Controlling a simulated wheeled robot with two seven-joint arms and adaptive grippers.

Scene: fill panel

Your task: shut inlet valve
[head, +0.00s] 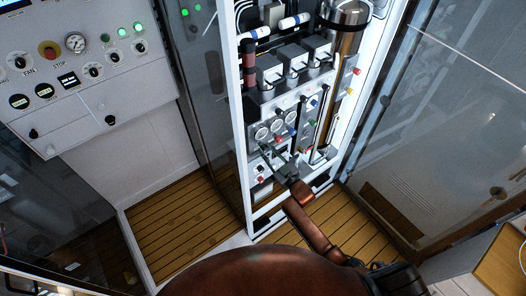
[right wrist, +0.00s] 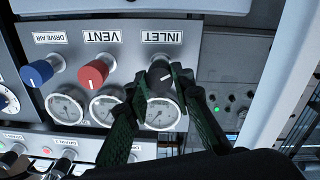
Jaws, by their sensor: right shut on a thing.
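The black inlet valve knob (right wrist: 159,76) sits below the INLET label (right wrist: 161,37) on the grey panel in the right wrist view. My right gripper (right wrist: 157,84) has its dark green fingers on either side of the knob and is shut on it. In the head view my right gripper (head: 276,164) reaches the lower part of the open cabinet, just below the gauges, and its fingertips and the knob are hard to make out there. My left gripper is not in view.
A red VENT knob (right wrist: 93,73) and a blue DRIVE AIR knob (right wrist: 37,73) sit beside the inlet knob. Several round gauges (right wrist: 108,108) lie close below. The white cabinet frame (head: 235,110) stands beside my arm. A control panel (head: 75,80) is at the left.

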